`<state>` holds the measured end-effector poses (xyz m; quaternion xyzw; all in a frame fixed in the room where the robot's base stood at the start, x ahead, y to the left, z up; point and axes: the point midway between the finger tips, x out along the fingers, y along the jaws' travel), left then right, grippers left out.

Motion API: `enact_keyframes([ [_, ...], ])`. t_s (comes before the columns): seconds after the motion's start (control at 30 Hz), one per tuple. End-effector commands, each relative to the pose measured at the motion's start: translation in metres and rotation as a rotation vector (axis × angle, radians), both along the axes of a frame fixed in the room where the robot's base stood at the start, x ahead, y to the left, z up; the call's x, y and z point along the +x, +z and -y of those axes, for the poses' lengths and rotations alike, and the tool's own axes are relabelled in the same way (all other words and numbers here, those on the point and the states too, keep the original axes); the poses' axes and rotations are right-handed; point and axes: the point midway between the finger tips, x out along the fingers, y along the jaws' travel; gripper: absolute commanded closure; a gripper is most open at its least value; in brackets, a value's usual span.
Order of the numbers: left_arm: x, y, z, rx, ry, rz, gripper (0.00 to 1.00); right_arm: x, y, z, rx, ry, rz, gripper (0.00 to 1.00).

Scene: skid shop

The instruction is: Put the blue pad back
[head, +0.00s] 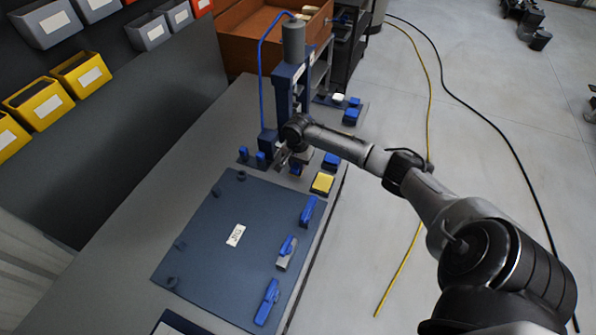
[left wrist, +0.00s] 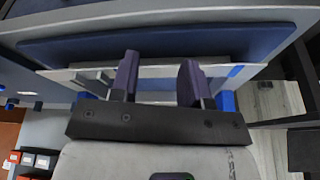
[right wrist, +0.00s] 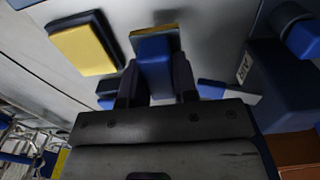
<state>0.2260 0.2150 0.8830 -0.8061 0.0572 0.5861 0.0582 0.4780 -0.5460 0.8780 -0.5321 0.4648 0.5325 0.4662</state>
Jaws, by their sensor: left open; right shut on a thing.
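My right gripper (right wrist: 155,85) is shut on a blue block-shaped pad (right wrist: 155,67) with a thin tan or yellow face at its far end. In the head view, my right gripper (head: 284,158) is low at the foot of the blue press (head: 284,95), and a small blue piece shows just under it. Whether the held pad touches anything there I cannot tell. A yellow pad (head: 322,183) lies on the bench close by, and it also shows in the right wrist view (right wrist: 86,49). My left gripper (left wrist: 158,82) is open and empty before a dark blue panel; the head view does not show it.
A blue plate (head: 210,255) with several blue clamps along its right side covers the near bench. Blue blocks (head: 331,161) stand right of the press. Yellow bins (head: 81,74) hang at left; a wooden drawer (head: 250,35) is behind. Bare bench lies left of the plate.

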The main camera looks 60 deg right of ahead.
Motion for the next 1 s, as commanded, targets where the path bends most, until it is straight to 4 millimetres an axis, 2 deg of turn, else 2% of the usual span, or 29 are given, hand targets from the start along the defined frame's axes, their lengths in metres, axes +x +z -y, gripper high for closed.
enact_keyframes([
  [0.33, 0.0, -0.012, -0.003, 0.009, -0.006, 0.0, 0.57, -0.001, -0.038, 0.0, 0.0, -0.001, -0.002, 0.95],
  [0.77, 0.0, -0.009, -0.004, 0.014, -0.009, 0.0, 0.57, -0.001, -0.042, 0.0, 0.0, -0.001, -0.001, 0.95],
  [0.8, 0.0, -0.01, -0.004, 0.012, -0.009, 0.0, 0.57, -0.001, -0.042, 0.0, 0.0, -0.001, -0.001, 0.7],
  [1.0, 0.0, -0.01, -0.002, 0.006, -0.004, 0.0, 0.57, -0.001, -0.042, 0.0, -0.001, -0.001, -0.001, 0.51],
])
